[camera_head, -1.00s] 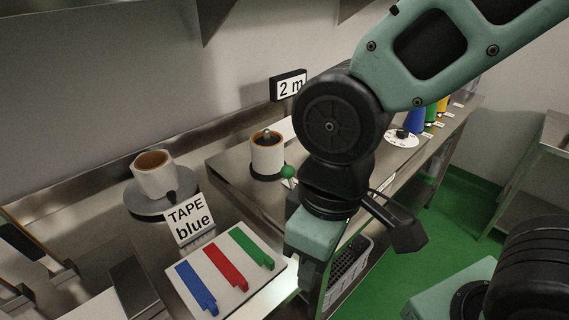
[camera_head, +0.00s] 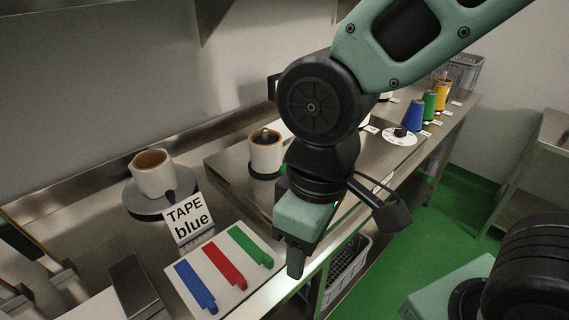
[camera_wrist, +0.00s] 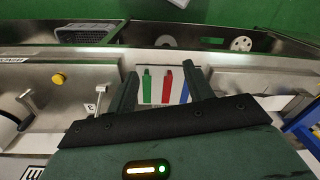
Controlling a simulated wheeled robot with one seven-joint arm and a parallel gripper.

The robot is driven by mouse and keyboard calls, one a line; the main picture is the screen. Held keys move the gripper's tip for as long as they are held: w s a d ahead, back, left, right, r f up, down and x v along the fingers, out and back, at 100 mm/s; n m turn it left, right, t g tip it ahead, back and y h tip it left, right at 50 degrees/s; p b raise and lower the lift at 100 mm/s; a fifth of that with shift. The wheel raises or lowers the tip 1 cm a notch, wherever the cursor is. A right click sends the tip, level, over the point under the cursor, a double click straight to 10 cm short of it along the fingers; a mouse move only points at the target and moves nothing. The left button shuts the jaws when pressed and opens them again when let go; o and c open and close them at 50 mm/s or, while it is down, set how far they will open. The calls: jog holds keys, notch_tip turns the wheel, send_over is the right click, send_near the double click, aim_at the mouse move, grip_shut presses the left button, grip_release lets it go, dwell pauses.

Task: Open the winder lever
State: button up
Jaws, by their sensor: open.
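My gripper (camera_head: 296,262) is in front of the work table in the head view, pointing down, to the right of the board with coloured strips. In the wrist view my gripper (camera_wrist: 164,84) has its two dark fingers wide apart, with nothing held between them. A small metal lever (camera_wrist: 97,98) with a pale end stands on the steel top left of the fingers in the wrist view, apart from them; I cannot tell for certain that it is the winder lever. In the head view my arm hides this area.
The white board (camera_head: 203,252) with blue, red and green strips lies at the table's front. A "TAPE blue" sign (camera_head: 187,218) and a tape roll on a grey disc (camera_head: 150,205) stand left. A yellow button (camera_wrist: 58,79) is near the lever. Coloured cones stand far right.

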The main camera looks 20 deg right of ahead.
jog(key=w+r+p, duration=0.1)
jog(key=w+r, duration=0.5)
jog(key=w, duration=0.8)
jog(key=h, duration=0.1)
send_near(285, 165)
jog(key=shift+t, duration=0.3)
notch_tip(285, 165, down, 10)
jog(key=p, duration=0.3)
jog(key=shift+d, duration=0.15)
grip_shut()
